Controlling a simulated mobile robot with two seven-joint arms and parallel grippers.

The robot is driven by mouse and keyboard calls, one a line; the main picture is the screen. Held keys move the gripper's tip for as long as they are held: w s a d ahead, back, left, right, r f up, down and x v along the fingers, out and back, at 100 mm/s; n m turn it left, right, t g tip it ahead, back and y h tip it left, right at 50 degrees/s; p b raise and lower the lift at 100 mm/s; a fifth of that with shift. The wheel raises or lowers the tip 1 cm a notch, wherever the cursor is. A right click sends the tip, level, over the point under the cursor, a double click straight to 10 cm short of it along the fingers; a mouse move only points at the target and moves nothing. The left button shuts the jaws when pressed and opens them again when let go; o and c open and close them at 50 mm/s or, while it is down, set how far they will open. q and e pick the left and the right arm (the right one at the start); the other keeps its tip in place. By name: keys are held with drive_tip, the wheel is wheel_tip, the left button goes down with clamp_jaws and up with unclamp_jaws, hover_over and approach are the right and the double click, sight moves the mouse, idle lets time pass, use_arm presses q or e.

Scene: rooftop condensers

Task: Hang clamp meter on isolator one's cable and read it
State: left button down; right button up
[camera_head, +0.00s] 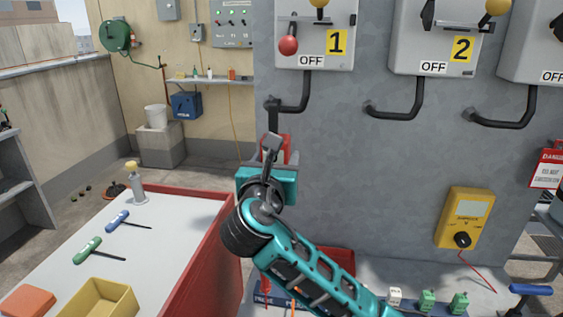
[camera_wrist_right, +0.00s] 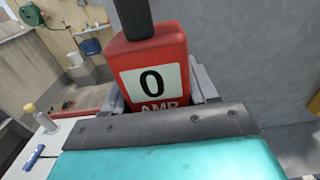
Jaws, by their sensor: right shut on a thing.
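The clamp meter (camera_wrist_right: 150,52) is red, with a white display showing a black 0 above the letters AMP. My right gripper (camera_head: 268,160) is shut on it, a finger at each side, and holds it upright. In the head view the meter (camera_head: 284,148) is mostly hidden behind the gripper. Its black upper part rises to the free end of the black bent cable (camera_head: 303,95) under isolator one (camera_head: 314,32). It appears to meet the cable there; I cannot tell whether it encloses it. Isolator one is a grey box marked 1 and OFF. My left gripper is not in view.
Isolator two (camera_head: 434,40), marked OFF, has its own bent cable (camera_head: 415,108) to the right. A yellow meter box (camera_head: 466,215) is on the grey cabinet wall.

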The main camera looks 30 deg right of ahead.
drive_tip(key=f+b+x, duration=0.1)
drive_tip(key=b+x, duration=0.3)
drive_tip(key=x, duration=0.4)
drive_tip(key=shift+w+d+f, duration=0.15)
drive_tip(key=shift+f, duration=0.1)
idle(0.4)
drive_tip(key=o, duration=1.2)
drive_tip(key=shift+o, duration=0.3)
drive_tip(key=shift+f, duration=0.1)
drive_tip(key=v, duration=1.3)
